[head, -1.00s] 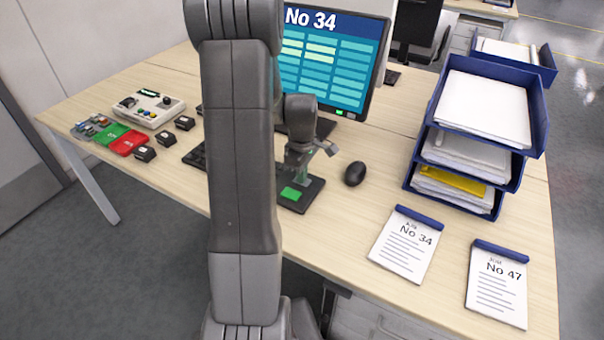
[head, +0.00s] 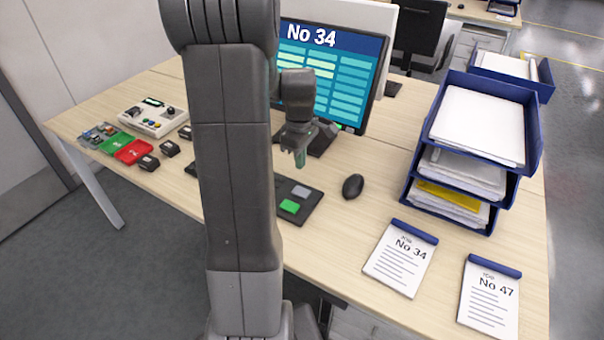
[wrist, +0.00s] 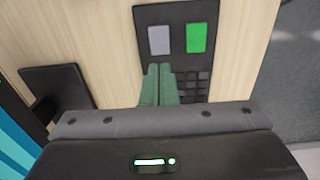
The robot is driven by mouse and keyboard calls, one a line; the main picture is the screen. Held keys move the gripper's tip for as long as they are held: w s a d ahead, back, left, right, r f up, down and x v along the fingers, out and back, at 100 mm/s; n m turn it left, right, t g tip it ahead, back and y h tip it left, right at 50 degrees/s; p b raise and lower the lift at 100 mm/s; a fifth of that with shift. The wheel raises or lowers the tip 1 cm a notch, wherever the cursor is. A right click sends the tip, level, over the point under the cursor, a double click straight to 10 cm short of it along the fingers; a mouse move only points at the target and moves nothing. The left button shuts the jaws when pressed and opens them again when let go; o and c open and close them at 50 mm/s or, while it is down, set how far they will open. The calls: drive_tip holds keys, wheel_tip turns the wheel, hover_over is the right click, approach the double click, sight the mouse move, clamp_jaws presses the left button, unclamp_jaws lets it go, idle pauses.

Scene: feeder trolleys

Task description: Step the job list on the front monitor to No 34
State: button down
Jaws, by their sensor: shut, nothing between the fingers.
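The front monitor (head: 345,85) shows "No 34" in its blue header, above rows of teal and pale cells. A black keypad (head: 312,208) lies on the desk in front of it, with one grey key (head: 301,191) and one green key (head: 289,206). In the wrist view the grey key (wrist: 160,40) and green key (wrist: 197,38) lie beyond my fingertips, beside a block of small dark keys (wrist: 196,86). My gripper (head: 300,160) is shut and empty, with green fingers, and appears to be above the keypad, apart from it. My arm hides part of the desk.
A black mouse (head: 353,186) lies right of the keypad. Job sheets No 34 (head: 400,262) and No 47 (head: 490,300) lie at the front right. Blue paper trays (head: 535,120) stand behind them. A control box (head: 150,118) and red and green pads stand at the left.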

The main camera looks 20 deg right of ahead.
drive_tip(key=shift+r, duration=1.8)
drive_tip(key=shift+f, duration=0.1)
idle(0.3)
